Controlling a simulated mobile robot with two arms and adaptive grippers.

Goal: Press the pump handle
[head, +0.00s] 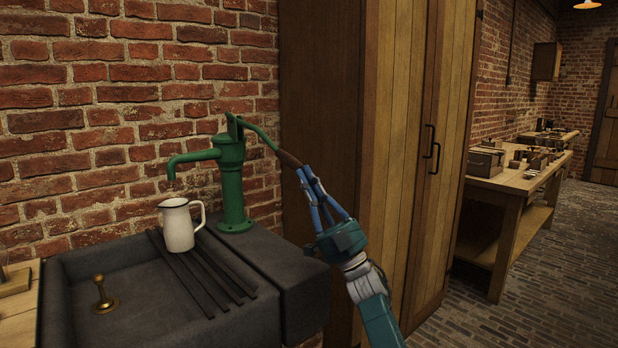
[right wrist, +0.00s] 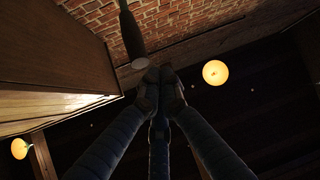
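A green cast pump (head: 232,180) stands on the back ledge of a dark stone sink. Its handle (head: 262,138) slopes down to the right and ends in a brown grip (head: 289,160). My right gripper (head: 305,174) is at the end of this grip, its blue fingers drawn together at the tips. In the right wrist view, the grip (right wrist: 131,36) and its round end show just beyond and left of the closed fingertips (right wrist: 160,76). I cannot tell whether they touch it. The grip does not appear to be between the fingers. My left gripper is not in view.
A white enamel jug (head: 179,226) stands under the spout on dark bars across the sink (head: 130,251). A brass plug (head: 103,295) is in the basin. A tall wooden cupboard (head: 400,120) stands close behind my right arm. A workbench (head: 510,185) is farther right.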

